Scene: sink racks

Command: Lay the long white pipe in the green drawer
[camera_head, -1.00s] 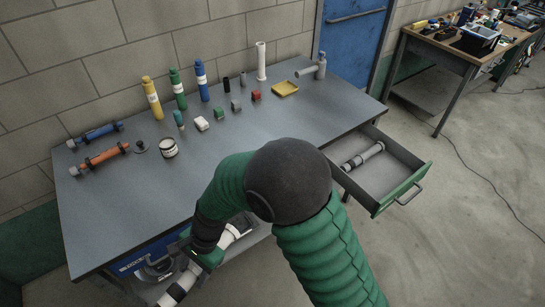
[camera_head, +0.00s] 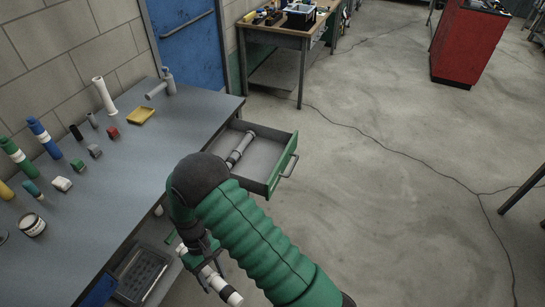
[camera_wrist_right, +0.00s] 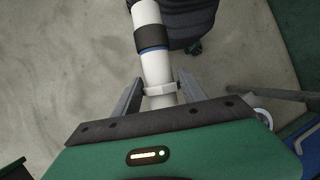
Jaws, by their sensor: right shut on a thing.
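A long white pipe with black bands (camera_head: 231,296) is in my right gripper (camera_head: 205,258), low in front of the bench. The right wrist view shows the pipe (camera_wrist_right: 157,68) between the two fingers of the right gripper (camera_wrist_right: 157,88), which is shut on it. The green drawer (camera_head: 283,168) is pulled open at the bench's right end, beyond and above the held pipe in the head view. Inside it lies a shorter grey-white pipe with dark bands (camera_head: 238,151). My right arm hides part of the drawer's near side. My left gripper is out of view.
A black crate (camera_head: 140,276) sits on the lower shelf. The floor right of the drawer is clear, with a cable across it.

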